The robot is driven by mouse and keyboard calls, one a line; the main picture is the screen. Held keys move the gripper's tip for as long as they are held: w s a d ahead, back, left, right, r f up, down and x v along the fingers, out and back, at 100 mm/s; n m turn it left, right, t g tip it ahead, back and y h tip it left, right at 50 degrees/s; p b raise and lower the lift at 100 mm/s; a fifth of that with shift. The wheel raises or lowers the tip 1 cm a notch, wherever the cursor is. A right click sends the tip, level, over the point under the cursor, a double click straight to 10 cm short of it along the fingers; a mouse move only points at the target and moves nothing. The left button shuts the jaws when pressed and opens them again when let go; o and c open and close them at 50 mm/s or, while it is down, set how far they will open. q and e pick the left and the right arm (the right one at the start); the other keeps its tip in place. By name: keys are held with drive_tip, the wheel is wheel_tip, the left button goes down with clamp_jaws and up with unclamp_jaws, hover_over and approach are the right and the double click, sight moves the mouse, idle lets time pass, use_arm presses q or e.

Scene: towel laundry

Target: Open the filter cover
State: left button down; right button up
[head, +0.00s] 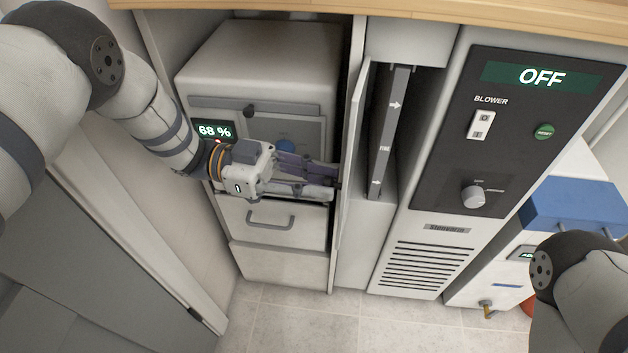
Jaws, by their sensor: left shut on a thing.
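The filter cover (354,130) is a narrow, light-grey upright panel left of the filter slot. It stands swung out from the slot, seen nearly edge-on. Inside the slot is a dark-grey filter (388,130) with white arrows and a small label. My left gripper (335,181) reaches in from the left, in front of the grey cabinet unit. Its fingers are shut at the cover's left side; the exact grip point is hidden. My right gripper is out of view; only part of the right arm shows at the lower right.
The blower panel (510,130) right of the slot reads OFF, with a switch, a knob and a green button. Left is a grey unit (265,60) with a 68 % display and a drawer handle (270,220). A wooden top (450,22) overhangs. The floor in front (300,320) is clear.

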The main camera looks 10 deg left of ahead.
use_arm(q)
drive_tip(key=shift+w+a, duration=0.1)
idle(0.4)
drive_tip(key=c, duration=1.5)
unclamp_jaws()
drive_tip(key=shift+o, duration=0.2)
wheel_tip(320, 180, up, 10)
